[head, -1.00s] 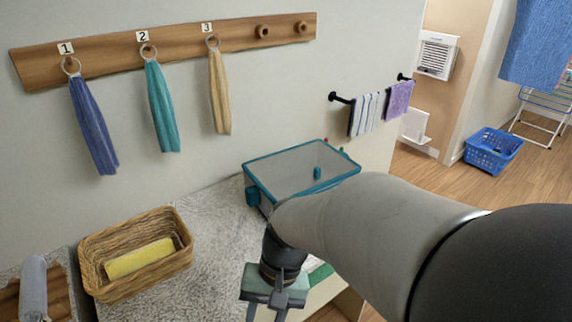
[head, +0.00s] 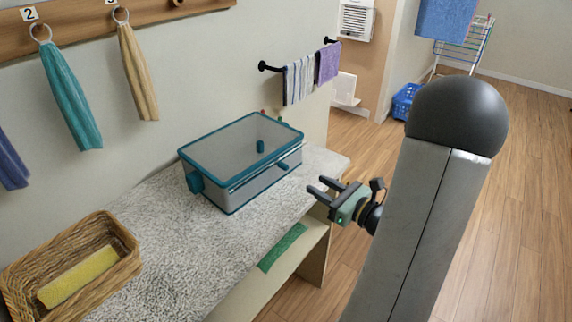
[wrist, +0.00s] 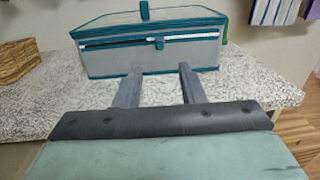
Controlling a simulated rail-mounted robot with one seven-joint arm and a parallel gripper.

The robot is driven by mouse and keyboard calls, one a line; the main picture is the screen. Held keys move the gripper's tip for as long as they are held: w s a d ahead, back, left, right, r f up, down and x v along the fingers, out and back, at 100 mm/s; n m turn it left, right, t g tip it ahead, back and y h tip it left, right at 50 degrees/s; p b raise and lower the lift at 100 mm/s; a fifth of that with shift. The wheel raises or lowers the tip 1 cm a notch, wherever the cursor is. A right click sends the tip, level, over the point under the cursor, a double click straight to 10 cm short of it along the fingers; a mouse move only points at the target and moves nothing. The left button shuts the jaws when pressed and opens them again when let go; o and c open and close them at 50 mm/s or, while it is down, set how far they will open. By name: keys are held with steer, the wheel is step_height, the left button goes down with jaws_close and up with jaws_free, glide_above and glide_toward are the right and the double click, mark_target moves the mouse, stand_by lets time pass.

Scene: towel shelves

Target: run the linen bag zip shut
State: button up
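The linen bag (head: 215,187) is a grey box-shaped bag with teal trim, upright on the speckled counter; it also shows in the wrist view (wrist: 120,62). A teal zip pull (head: 284,166) sits on its front face, right of the middle in the wrist view (wrist: 159,43). Another teal tab (head: 261,146) stands on the lid. My gripper (head: 317,186) is open and empty, in front of the bag, fingers pointing at it and apart from the pull.
The speckled counter (head: 160,245) has free room in front of the bag. A wicker basket (head: 105,225) with a yellow cloth stands at left. Towels hang on the wall behind. A green item (head: 283,248) lies on the shelf below the counter.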

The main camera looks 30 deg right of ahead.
mark_target(288, 168)
steer(key=p+x, duration=0.1)
steer(key=x, duration=1.2)
jaws_close()
